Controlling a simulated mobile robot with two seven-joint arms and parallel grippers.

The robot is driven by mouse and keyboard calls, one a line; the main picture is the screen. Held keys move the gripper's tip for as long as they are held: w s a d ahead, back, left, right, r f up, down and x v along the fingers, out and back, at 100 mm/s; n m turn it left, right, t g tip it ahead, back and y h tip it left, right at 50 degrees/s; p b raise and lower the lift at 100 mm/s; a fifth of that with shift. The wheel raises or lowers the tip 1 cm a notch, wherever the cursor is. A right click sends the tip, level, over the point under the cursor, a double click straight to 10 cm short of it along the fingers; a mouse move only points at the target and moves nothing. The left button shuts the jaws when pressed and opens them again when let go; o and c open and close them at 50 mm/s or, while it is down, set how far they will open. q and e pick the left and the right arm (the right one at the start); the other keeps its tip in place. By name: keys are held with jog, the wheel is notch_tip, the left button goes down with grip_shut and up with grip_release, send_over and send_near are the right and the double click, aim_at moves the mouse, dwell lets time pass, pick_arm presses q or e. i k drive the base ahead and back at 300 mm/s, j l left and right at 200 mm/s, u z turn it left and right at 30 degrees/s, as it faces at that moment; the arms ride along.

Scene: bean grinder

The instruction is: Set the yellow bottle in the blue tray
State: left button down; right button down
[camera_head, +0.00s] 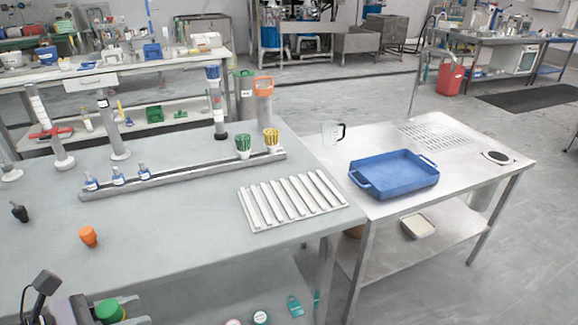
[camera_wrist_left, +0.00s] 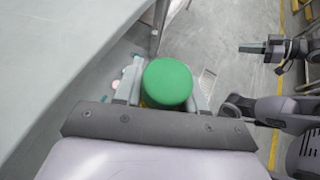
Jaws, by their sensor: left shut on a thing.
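My left gripper (camera_head: 112,312) is at the bottom left of the head view, in front of the near table edge. It is shut on a bottle with a round green cap (camera_head: 109,310). In the left wrist view, the green cap (camera_wrist_left: 167,82) is between the fingers, with a sliver of yellow body below it; the rest of the bottle is hidden. The blue tray (camera_head: 367,185) stands far to the right on the metal table, and looks empty. My right gripper (camera_wrist_left: 258,48) shows small at the right of the left wrist view; its opening is unclear.
The grey table (camera_head: 180,265) lies between my left gripper and the tray. On it are a ribbed white rack (camera_head: 290,199), an orange object (camera_head: 88,236) and a long rail (camera_head: 190,178) with small bottles and cups. A clear jug (camera_head: 332,132) stands behind the tray.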

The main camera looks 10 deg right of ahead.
aim_at(399, 175)
jog(key=i+l, duration=0.15)
jog(key=l, duration=0.35)
jog(key=i+l+u, duration=0.1)
jog(key=l, duration=0.45)
jog(key=i+l, duration=0.15)
jog(key=l, duration=0.35)
jog(key=i+l, duration=0.15)
jog(key=l, duration=0.4)
jog(key=i+l+u, duration=0.1)
jog(key=l, duration=0.4)
jog(key=i+l, duration=0.1)
jog(key=l, duration=0.45)
jog(key=i+l+u, duration=0.1)
jog(key=l, duration=0.45)
jog(key=i+l, duration=0.1)
jog(key=l, duration=0.4)
